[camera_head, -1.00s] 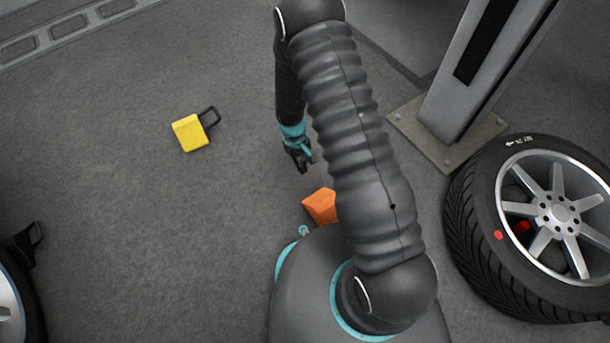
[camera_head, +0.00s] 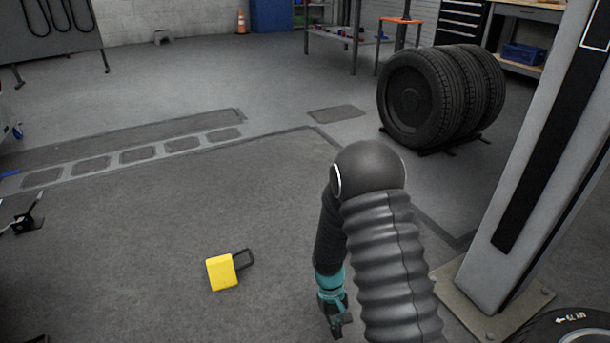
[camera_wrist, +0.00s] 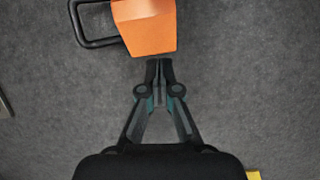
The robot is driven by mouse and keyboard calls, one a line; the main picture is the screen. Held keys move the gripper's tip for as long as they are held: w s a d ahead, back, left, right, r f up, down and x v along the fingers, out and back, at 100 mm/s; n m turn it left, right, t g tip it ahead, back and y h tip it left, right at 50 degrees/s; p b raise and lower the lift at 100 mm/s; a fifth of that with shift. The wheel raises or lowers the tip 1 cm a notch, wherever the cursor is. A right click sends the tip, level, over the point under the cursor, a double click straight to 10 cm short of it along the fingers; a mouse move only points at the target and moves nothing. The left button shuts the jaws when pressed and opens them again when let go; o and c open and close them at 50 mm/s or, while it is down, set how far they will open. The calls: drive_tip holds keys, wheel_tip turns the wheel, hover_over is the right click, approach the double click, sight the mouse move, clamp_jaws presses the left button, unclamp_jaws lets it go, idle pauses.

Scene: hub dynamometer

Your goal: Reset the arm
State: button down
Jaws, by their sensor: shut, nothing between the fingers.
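My arm reaches forward and down from the lower right of the head view. My gripper (camera_head: 336,328) hangs at its end, pointing down over the grey floor. In the wrist view my gripper (camera_wrist: 158,66) is shut and its fingertips hold nothing. An orange wheel chock (camera_wrist: 148,28) with a black handle lies on the floor just beyond the fingertips in that view, apart from them. The orange chock is out of the head view now.
A yellow chock (camera_head: 221,272) with a black handle lies on the floor left of my arm. A grey lift post (camera_head: 535,170) stands on a base plate at right. A wheel (camera_head: 575,328) lies at bottom right. Stacked tyres (camera_head: 415,100) stand behind. Floor at left centre is open.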

drive_tip(key=s+d+r+m+t+p, duration=0.1)
drive_tip(key=s+r, duration=0.4)
drive_tip(key=r, duration=1.1)
drive_tip(key=s+d+r+m+t+y+p, duration=0.1)
drive_tip(key=s+d+r+t+p, duration=0.2)
drive_tip(key=r, duration=1.3)
drive_tip(key=s+d+r+m+t+p, duration=0.2)
drive_tip(key=s+r+t, duration=0.3)
drive_tip(key=r, duration=1.1)
drive_tip(key=shift+s+d+r+t+y+p, duration=0.15)
drive_tip(key=shift+s+d+t+y+p, duration=0.2)
drive_tip(key=shift+s+d+p, duration=0.55)
drive_tip(key=shift+s+a, duration=0.25)
drive_tip(key=shift+a, duration=0.15)
